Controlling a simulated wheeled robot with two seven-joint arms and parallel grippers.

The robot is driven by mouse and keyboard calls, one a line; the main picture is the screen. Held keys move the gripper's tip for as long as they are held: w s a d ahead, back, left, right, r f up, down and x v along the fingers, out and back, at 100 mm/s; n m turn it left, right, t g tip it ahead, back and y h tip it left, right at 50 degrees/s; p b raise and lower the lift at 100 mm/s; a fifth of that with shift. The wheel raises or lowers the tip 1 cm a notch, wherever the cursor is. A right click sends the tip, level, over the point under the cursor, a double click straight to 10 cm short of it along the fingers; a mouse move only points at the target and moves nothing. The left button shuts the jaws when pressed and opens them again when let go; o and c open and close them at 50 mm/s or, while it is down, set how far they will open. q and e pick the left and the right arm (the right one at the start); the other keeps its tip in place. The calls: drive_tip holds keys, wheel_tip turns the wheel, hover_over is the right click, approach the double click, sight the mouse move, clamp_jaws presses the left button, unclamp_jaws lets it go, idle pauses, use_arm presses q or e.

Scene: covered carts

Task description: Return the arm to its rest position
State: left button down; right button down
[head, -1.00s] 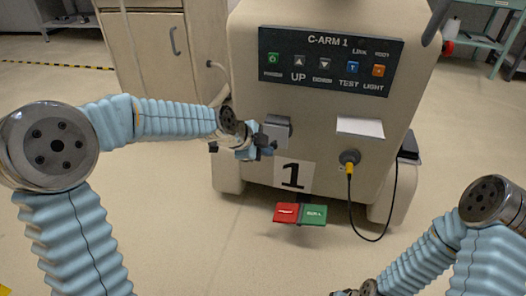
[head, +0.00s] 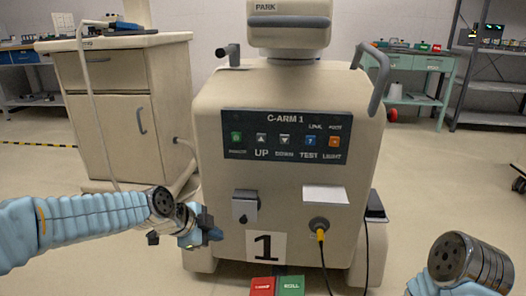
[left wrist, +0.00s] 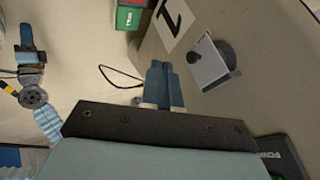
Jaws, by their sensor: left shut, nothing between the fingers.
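My left gripper (head: 207,228) is in front of the lower left of the C-ARM 1 cart (head: 215,95) in the head view, beside a small grey switch box (head: 245,206). In the left wrist view its blue fingers (left wrist: 163,87) are together with nothing between them. They appear apart from the cart. My right arm (head: 470,262) shows at the lower right of the head view, with its gripper out of frame. The right gripper (left wrist: 27,42) shows small at the left of the left wrist view; its jaw opening is unclear.
The cart has a button panel (head: 283,141), a yellow-tipped cable plug (head: 319,227) and red and green pedals (head: 277,286). A beige cabinet (head: 122,125) stands behind left. A green bench (head: 420,63) and grey shelves (head: 497,75) stand behind right. Floor is open between cart and shelves.

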use_arm(q)
wheel_tip(320, 180, down, 14)
drive_tip(key=s+d+n+g, duration=0.1)
drive_tip(key=s+n+g, duration=0.1)
drive_tip(key=n, duration=0.3)
drive_tip(key=s+d+f+n+g+y, duration=0.1)
drive_tip(key=s+f+n+g, duration=0.1)
drive_tip(key=s+f+n, duration=0.6)
drive_tip(key=s+d+f+n+g, duration=0.15)
drive_tip(key=s+f+n, duration=0.35)
drive_tip(key=s+f, duration=0.65)
wheel_tip(320, 180, up, 11)
drive_tip(key=d+p, duration=0.1)
drive_tip(key=p, duration=1.4)
drive_tip(key=shift+w+r+n, duration=0.15)
drive_tip(key=shift+r+n, duration=0.05)
drive_tip(key=shift+n, duration=0.1)
drive_tip(key=shift+d, duration=0.1)
